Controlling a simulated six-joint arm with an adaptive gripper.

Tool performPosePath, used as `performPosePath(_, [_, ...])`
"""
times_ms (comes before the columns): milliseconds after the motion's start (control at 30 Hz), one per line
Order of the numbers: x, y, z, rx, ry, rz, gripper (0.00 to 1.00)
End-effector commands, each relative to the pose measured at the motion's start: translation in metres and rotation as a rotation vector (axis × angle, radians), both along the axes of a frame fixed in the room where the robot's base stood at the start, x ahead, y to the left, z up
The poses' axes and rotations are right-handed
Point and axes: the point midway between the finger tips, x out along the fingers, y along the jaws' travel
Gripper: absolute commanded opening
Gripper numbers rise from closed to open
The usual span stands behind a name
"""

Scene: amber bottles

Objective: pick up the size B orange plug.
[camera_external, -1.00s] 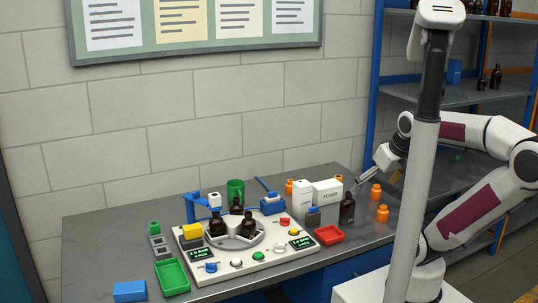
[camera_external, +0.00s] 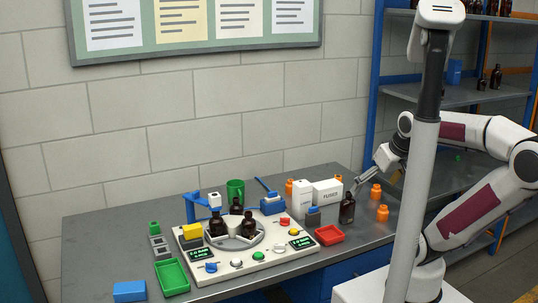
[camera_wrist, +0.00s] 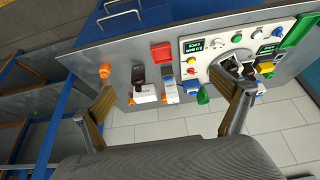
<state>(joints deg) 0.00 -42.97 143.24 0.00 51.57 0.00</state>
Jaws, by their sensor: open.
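The wrist view shows an orange plug (camera_wrist: 104,71) on the bare table at left. No size letter is readable on any plug. My gripper (camera_external: 357,187) is above the table near a dark bottle (camera_external: 347,209). In the wrist view my gripper (camera_wrist: 174,95) has its fingers wide apart with nothing between them, well away from the plugs.
A white FUSES box (camera_external: 328,193) and a red tray (camera_external: 329,235) stand close to the dark bottle. A white control panel (camera_external: 272,259) with amber bottles takes up the table's middle. A blue shelf (camera_external: 470,92) stands behind at right.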

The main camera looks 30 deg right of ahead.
Motion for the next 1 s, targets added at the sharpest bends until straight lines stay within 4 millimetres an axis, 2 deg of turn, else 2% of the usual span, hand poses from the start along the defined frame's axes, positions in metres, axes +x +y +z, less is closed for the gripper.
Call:
performPosePath(33, [0.0,0.0,0.0,0.0,0.0,0.0,0.84])
performPosePath(100, [0.0,0.0,0.0,0.0,0.0,0.0,0.66])
performPosePath(167, [0.0,0.0,0.0,0.0,0.0,0.0,0.52])
performPosePath(667, [0.006,0.001,0.001,0.006,-0.003,-0.003,0.52])
performPosePath(867, [0.03,0.002,0.004,0.028,-0.018,-0.011,0.52])
performPosePath(1000, [0.057,0.001,0.006,0.052,-0.037,-0.025,0.52])
